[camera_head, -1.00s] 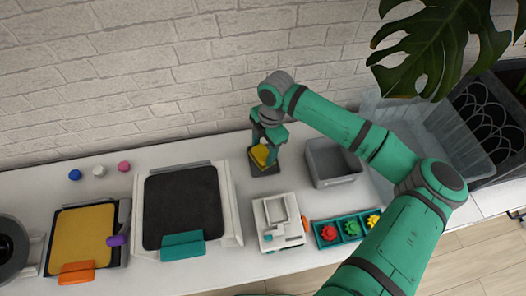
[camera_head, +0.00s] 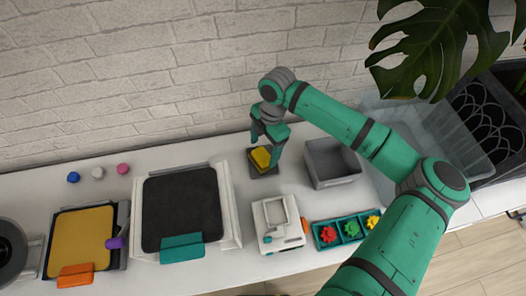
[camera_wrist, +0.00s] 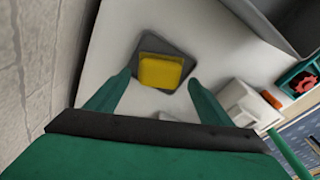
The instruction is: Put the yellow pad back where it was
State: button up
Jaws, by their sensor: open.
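The yellow pad (camera_head: 261,156) lies on a small dark square plate (camera_head: 266,172) at the back of the table, left of the grey bin. In the wrist view the yellow pad (camera_wrist: 160,71) rests on the dark plate (camera_wrist: 183,50), with a dark margin showing around it. My gripper (camera_head: 268,146) is above the pad, open and empty. In the wrist view its two fingers (camera_wrist: 158,82) stand apart on either side, clear of the pad.
A grey bin (camera_head: 316,181) stands close on the right. A white device (camera_head: 262,240) and a teal tray (camera_head: 316,240) with coloured gears are in front. A black panel in a white frame (camera_head: 228,205) lies to the left. A brick wall (camera_head: 150,70) is behind.

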aim_at(267, 152)
notch_tip(267, 152, up, 9)
jog(key=d, duration=0.1)
jog(key=shift+w, duration=0.35)
jog(key=shift+f, duration=0.15)
